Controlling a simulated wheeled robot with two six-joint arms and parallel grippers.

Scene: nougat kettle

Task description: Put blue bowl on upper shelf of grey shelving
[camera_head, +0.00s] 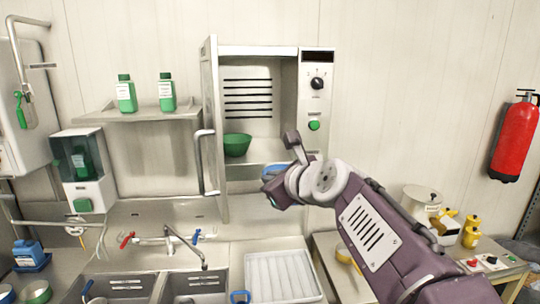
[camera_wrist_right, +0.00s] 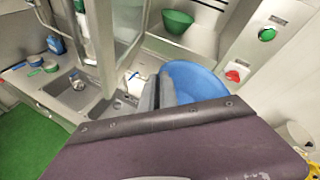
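The blue bowl (camera_wrist_right: 198,82) is large in the right wrist view, at my right gripper's fingertips (camera_wrist_right: 158,88). The two grey fingers are close together at the bowl's left rim and look shut on it. In the head view only a small blue part of the bowl (camera_head: 272,169) shows behind my right gripper (camera_head: 284,170), in front of the open cabinet's lower edge. Most of the bowl is hidden there by the wrist. A strip of grey shelving (camera_head: 532,217) seems to show at the far right edge; its upper shelf is out of view. My left gripper is not in view.
An open steel cabinet (camera_head: 318,110) holds a green bowl (camera_head: 237,145); its door (camera_head: 208,130) stands open. A wall shelf (camera_head: 140,115) holds two green bottles. Sinks and a white tray (camera_head: 280,277) lie below. A fire extinguisher (camera_head: 515,140) hangs at right, above yellow items (camera_head: 471,232).

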